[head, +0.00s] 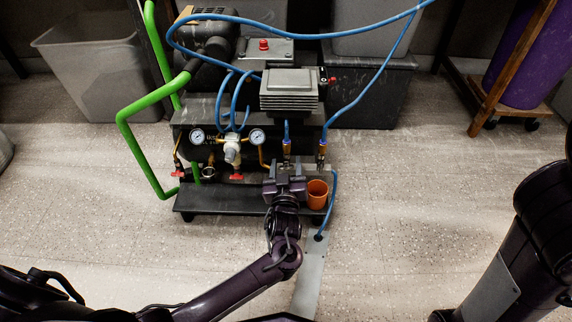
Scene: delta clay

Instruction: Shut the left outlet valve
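A dark air compressor (190,112) with a green handle stands on the floor. Two brass fittings with blue hoses hang at its front right: a left one (287,148) and a right one (322,151). My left gripper (285,168) is right in front of and below the left fitting and hides what lies there, so I cannot see a valve handle or contact. Its fingers are too small and dark to tell open from shut. Red handles show at the lower left (178,173) and below the regulator (236,177). My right arm is at the right edge; its gripper is out of view.
Two round gauges (257,136) flank the regulator (231,150). Blue hoses loop above. The floor in front is mostly clear.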

